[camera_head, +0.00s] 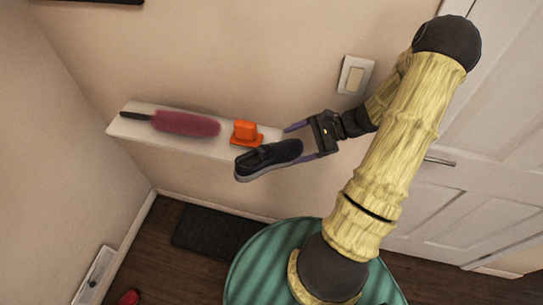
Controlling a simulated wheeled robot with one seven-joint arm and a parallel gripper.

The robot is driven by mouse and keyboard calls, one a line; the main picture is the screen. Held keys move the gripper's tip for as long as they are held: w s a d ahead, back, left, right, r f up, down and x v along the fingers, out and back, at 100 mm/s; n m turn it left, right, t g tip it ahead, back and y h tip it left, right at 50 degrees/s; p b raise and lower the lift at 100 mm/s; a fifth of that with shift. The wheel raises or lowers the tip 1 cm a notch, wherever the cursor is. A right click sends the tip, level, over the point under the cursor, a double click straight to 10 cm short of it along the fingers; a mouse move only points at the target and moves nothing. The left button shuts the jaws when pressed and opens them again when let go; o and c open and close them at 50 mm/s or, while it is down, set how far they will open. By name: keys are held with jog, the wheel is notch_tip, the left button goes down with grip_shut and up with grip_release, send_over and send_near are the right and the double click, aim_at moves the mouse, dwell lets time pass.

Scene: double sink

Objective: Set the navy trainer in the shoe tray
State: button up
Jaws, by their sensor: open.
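The navy trainer (268,158), dark with a pale grey sole, is at the right front edge of a white wall shelf (175,142). Its toe points lower left; whether it rests on the shelf or overhangs it is hard to tell. My gripper (292,143) is open at the trainer's right end, with one purple finger beyond it and the other near its close side. I cannot tell whether the fingers touch it. A dark, flat rectangle (215,232) lies on the floor below the shelf; it may be the shoe tray, but its rim is not clear.
A dusky pink duster (185,123) with a black handle and an orange object (246,132) lie on the shelf. A light switch (355,75) and a white door (485,160) are at right. A red item (129,297) is on the floor at lower left.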

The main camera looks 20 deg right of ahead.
jog(key=shift+x, duration=1)
jog(key=shift+a, duration=0.15)
jog(key=shift+w+a+f+p, duration=0.1)
jog(key=shift+w+a+p, duration=0.05)
jog(key=shift+p, duration=0.25)
jog(key=p+x, duration=0.2)
jog(key=x, duration=0.2)
jog(key=shift+w+a, duration=0.1)
jog(key=shift+a, duration=0.05)
jog(key=shift+a+f, duration=0.15)
jog(key=shift+a, duration=0.1)
